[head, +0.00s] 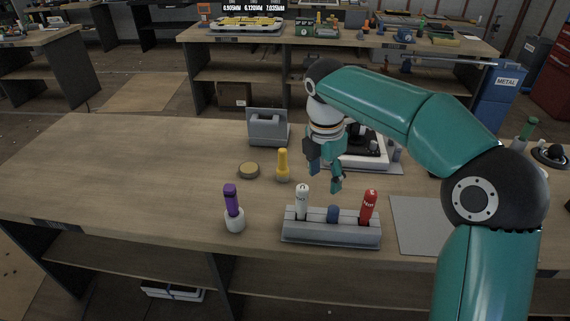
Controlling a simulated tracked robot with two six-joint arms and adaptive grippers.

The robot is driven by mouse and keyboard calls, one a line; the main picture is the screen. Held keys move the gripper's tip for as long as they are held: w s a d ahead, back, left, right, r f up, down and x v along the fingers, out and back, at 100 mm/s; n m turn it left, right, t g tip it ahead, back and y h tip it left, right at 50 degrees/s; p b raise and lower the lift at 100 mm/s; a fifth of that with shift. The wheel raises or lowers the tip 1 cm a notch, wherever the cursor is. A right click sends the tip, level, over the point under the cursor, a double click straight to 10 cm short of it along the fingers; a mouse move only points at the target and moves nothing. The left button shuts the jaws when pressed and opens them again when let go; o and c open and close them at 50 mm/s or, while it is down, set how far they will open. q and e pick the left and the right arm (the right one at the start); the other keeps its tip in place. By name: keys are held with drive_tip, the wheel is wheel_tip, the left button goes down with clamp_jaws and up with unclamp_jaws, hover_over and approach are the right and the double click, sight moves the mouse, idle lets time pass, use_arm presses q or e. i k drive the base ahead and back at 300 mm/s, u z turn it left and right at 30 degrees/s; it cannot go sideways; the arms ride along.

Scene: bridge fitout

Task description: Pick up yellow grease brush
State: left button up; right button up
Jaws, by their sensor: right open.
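The yellow grease brush (283,165) stands upright on the wooden workbench (150,165), with a wider base and a narrower top. My right gripper (336,186) is to the right of the brush, apart from it, pointing down over the bench behind the grey rack. It is open and empty. My right arm comes in from the right and arches over the bench. My left gripper is not in the picture.
A grey rack (330,238) in front holds a white bottle (302,203) and a red one (369,207). A purple-handled item (231,200) stands in a white cup. The bench's left side is clear.

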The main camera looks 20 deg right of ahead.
sight(283, 170)
drive_tip(key=i, duration=0.9)
drive_tip(key=u, duration=0.05)
